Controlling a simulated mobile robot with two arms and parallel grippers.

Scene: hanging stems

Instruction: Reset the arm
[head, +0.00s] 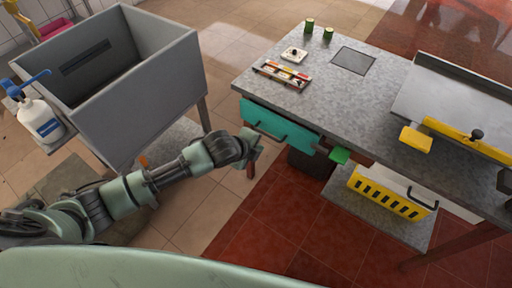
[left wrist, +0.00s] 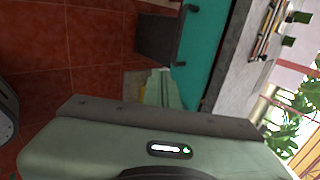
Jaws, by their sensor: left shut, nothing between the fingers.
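My left arm reaches in from the left in the head view, and its left gripper (head: 251,143) is shut and empty. It is at the front left corner of the grey worktable (head: 350,115), close to the teal drawer (head: 278,125) with its dark handle. I cannot tell from the picture whether it touches the drawer. In the left wrist view the pale green gripper body fills the lower part, with the teal drawer (left wrist: 203,50) beyond it. My right gripper is out of view.
A grey sink (head: 150,85) with a white bottle (head: 40,120) stands at the left. On the worktable are a tool tray (head: 282,74), a white block (head: 294,54) and two green cylinders (head: 318,29). A yellow slotted crate (head: 388,195) sits on the lower shelf. Tiled floor between is open.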

